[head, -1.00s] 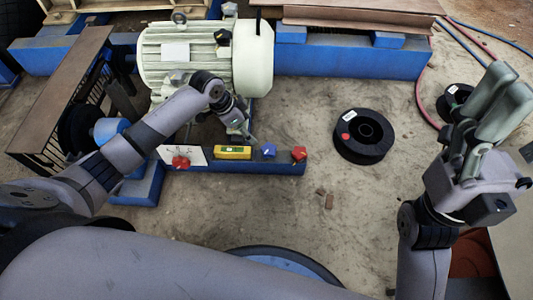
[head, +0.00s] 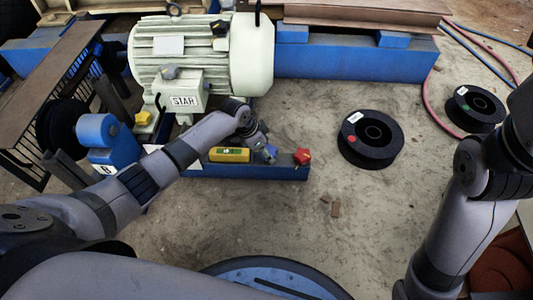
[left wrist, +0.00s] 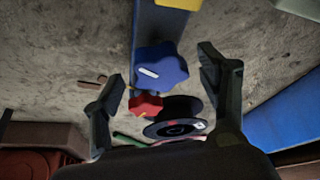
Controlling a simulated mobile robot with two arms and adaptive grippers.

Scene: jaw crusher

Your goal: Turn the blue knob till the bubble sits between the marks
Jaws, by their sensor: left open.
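The blue knob (head: 271,151) is on the blue beam, between the yellow level (head: 229,155) and a red knob (head: 302,157). My left gripper (head: 264,148) is over the blue knob in the head view and partly hides it. In the left wrist view the lobed blue knob (left wrist: 162,62), with a white mark on it, shows between the two spread fingers, with a gap on each side. The red knob (left wrist: 145,105) lies just past it. The level's green vial is small; I cannot make out the bubble or marks. My right gripper is outside the picture.
A cream motor (head: 200,60) with a STAR box (head: 184,101) stands behind the blue beam (head: 240,172). Black spools (head: 371,140) lie on the ground to the right, near a red hose (head: 428,100). Ground in front of the beam is mostly clear.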

